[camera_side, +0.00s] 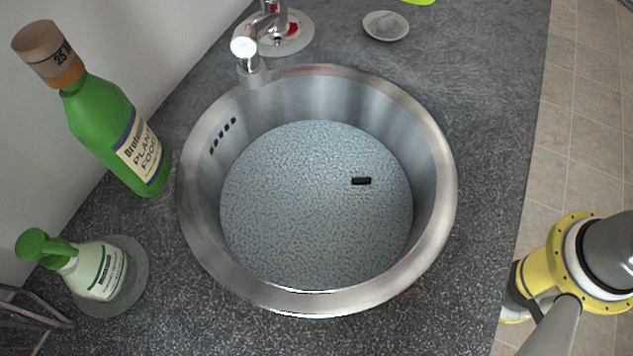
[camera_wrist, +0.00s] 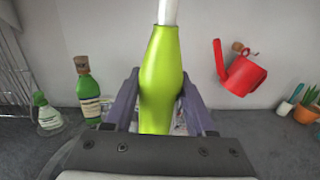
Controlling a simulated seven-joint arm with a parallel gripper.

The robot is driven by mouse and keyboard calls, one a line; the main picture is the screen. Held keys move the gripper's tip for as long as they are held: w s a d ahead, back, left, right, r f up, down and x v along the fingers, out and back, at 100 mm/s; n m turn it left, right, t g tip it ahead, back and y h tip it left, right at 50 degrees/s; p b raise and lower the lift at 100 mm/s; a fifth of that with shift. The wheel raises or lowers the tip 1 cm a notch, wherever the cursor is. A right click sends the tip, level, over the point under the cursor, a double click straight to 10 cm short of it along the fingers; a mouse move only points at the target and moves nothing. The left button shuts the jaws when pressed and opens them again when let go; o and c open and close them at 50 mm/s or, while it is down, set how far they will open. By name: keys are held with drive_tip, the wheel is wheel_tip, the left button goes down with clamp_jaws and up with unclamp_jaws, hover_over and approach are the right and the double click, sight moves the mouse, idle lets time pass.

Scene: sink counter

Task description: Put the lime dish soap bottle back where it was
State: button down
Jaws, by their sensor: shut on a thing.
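The lime dish soap bottle (camera_wrist: 160,70) is upright in the wrist view, with a white upper part that runs out of the top of the picture. My gripper (camera_wrist: 160,88) has its two purple-grey fingers on either side of the bottle and is shut on it. The bottle's lower end is hidden behind the gripper body. In the side view a lime patch (camera_side: 418,1) shows at the top edge; I cannot tell whether it is the same bottle. My gripper is outside the side view.
The round steel sink (camera_side: 447,190) holds a small black object (camera_side: 361,181). A green plant food bottle (camera_side: 120,130) and a pump bottle on a round coaster (camera_side: 133,290) stand left. A small dish (camera_side: 386,26) sits behind. A red watering can (camera_wrist: 240,74) hangs on the wall.

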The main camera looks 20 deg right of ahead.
drive_tip(key=shift+r, duration=0.1)
drive_tip(key=s+a+n+g+y, duration=0.4)
drive_tip(key=s+g, duration=0.1)
drive_tip(key=d+f+n+g+y, duration=0.2)
drive_tip(key=d+f+g, duration=0.15)
drive_tip(key=f, duration=0.35)
drive_tip(key=w+d+f+m+t+h, duration=0.2)
drive_tip(key=d+f+t, duration=0.1)
drive_tip(key=d, duration=1)
drive_tip(key=w+d+f+m+t+h, duration=0.1)
drive_tip(key=d+f+m+t+h, duration=0.2)
drive_tip(key=d, duration=1)
drive_tip(key=w+f+t, duration=0.1)
drive_tip(key=w+f, duration=1.1)
drive_tip(key=w, duration=0.2)
drive_tip(key=shift+w+f, duration=0.25)
drive_tip(key=shift+f, duration=0.05)
